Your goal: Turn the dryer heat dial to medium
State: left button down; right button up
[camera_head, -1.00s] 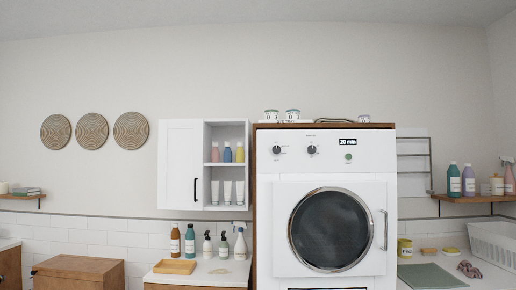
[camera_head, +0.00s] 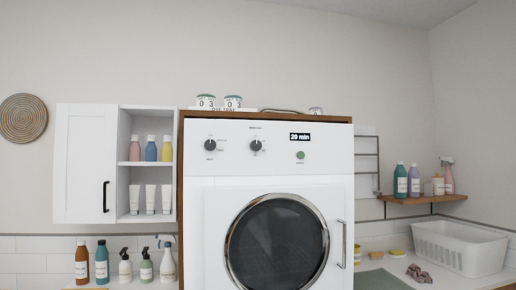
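The white dryer (camera_head: 318,170) stands in a brown wooden surround, with a round dark door (camera_head: 277,245) and a silver handle on the door's right. Its top panel has two dark dials: a left dial (camera_head: 210,145) and a right dial (camera_head: 256,146). Small labels sit around both dials, too small to read surely, so I cannot tell which is the heat dial or its setting. A display (camera_head: 300,137) reads "20 min", above a green button (camera_head: 300,155). Neither of my grippers shows in the head view.
A white wall cabinet (camera_head: 84,163) with open shelves of bottles and tubes is left of the dryer. Several bottles stand below it. A wooden shelf (camera_head: 408,199) and white basket (camera_head: 459,247) are at right. Jars (camera_head: 232,102) stand on top. Space before the panel looks clear.

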aim_at(210, 144)
jog(key=u, duration=0.3)
jog(key=i, duration=1)
jog(key=u, duration=0.7)
